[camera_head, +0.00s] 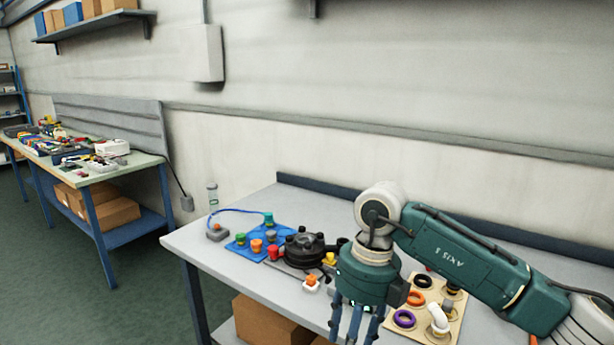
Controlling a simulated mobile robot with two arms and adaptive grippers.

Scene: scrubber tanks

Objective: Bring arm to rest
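My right arm comes in from the right over the near table (262,289). My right gripper (355,328) hangs down at the front of the table, with its blue fingers spread apart and nothing seen between them. The fingertips reach the bottom edge of the picture. Just right of the gripper lies a beige board (455,325) with coloured rings and a white fitting (438,318), partly hidden by the arm. My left gripper is not in view.
A blue plate (240,246) with coloured knobs, a black round fixture (304,247) and an orange-and-white part (311,283) sit left of the gripper. A cluttered workbench (140,163) stands farther left.

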